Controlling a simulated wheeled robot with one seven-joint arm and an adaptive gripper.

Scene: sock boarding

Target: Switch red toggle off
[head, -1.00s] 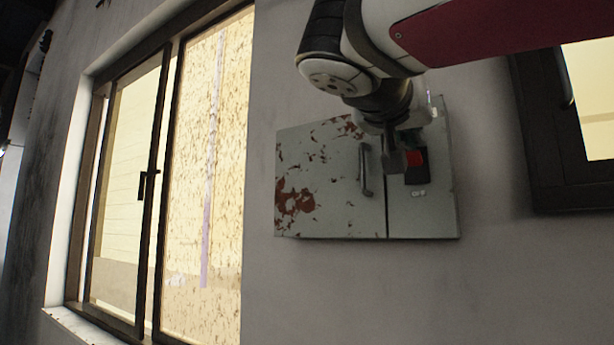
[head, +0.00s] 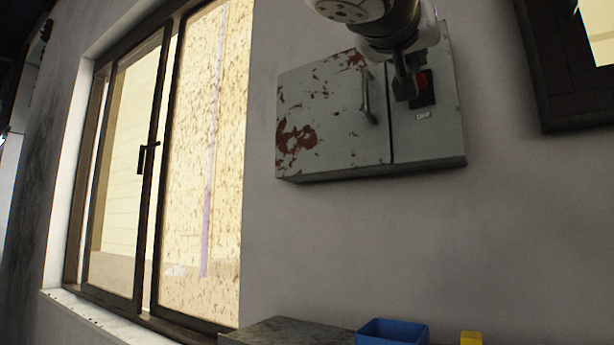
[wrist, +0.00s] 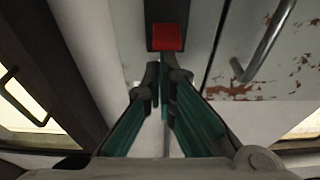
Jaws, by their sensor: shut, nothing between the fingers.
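The red toggle (head: 421,81) sits in a dark housing on the right part of a grey metal box on the wall. A small OFF label (head: 424,115) is below it. In the head view my gripper (head: 406,96) is shut and empty, just left of the toggle and partly over it. I cannot tell whether the fingers touch the housing.
The box (head: 335,150) has chipped paint and a door handle (head: 368,97) left of my gripper. A window (head: 155,180) is at left and a dark frame (head: 550,70) at upper right. A blue bin (head: 392,333) and a yellow object (head: 471,339) stand below.

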